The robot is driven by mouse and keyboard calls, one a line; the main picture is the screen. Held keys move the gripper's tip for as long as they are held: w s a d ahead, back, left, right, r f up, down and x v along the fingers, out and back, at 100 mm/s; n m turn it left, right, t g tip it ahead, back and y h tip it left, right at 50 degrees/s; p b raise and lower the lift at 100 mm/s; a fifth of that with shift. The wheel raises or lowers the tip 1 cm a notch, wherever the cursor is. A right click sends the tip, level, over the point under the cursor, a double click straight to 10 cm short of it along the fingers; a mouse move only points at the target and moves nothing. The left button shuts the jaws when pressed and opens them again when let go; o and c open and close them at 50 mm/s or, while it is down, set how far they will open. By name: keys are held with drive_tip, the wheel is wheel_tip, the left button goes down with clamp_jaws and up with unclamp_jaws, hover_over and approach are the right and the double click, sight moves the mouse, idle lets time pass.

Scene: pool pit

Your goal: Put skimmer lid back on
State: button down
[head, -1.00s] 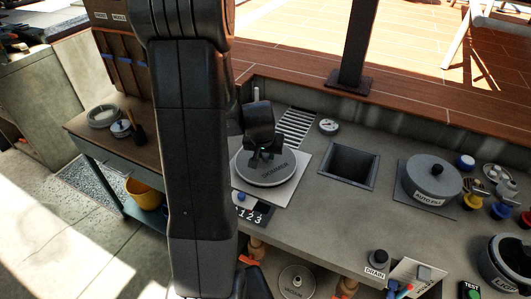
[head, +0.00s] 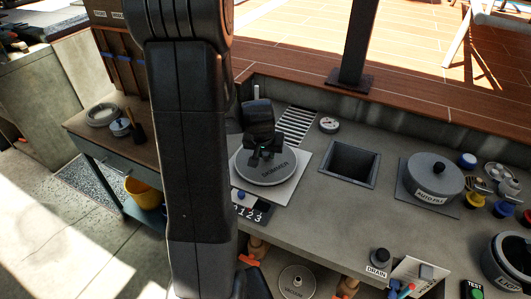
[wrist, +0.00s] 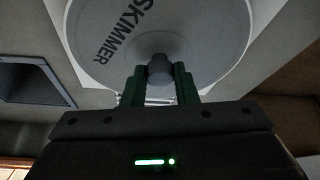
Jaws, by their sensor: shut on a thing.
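The skimmer lid (head: 256,176) is a grey disc marked SKIMMER with a knob at its centre. It lies flat over a pale square plate (head: 302,163) on the counter. My gripper (head: 263,154) comes down from above and is shut on the lid's knob. The wrist view shows the two green fingers on either side of the dark knob (wrist: 160,68), with the lid (wrist: 205,28) filling the top. The lid hides the opening beneath it, and I cannot tell whether it sits fully down.
An open square pit (head: 352,163) and the AUTO FILL lid (head: 435,178) are to the right. A gauge (head: 329,125) and a slotted grate (head: 296,127) lie behind. A dial marked with numbers (head: 246,211) is close in front. My arm blocks the view at left.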

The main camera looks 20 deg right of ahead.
drive_tip(key=shift+f, duration=0.15)
idle(0.3)
drive_tip(key=shift+f+b, duration=0.45)
drive_tip(key=shift+b, duration=0.25)
drive_tip(key=shift+f+b, duration=0.3)
drive_tip(key=shift+b, duration=0.1)
idle(0.4)
drive_tip(key=c, duration=0.9)
unclamp_jaws()
drive_tip(key=shift+r, duration=0.1)
drive_tip(key=shift+r+p, duration=1.75)
drive_tip(key=shift+r, duration=0.7)
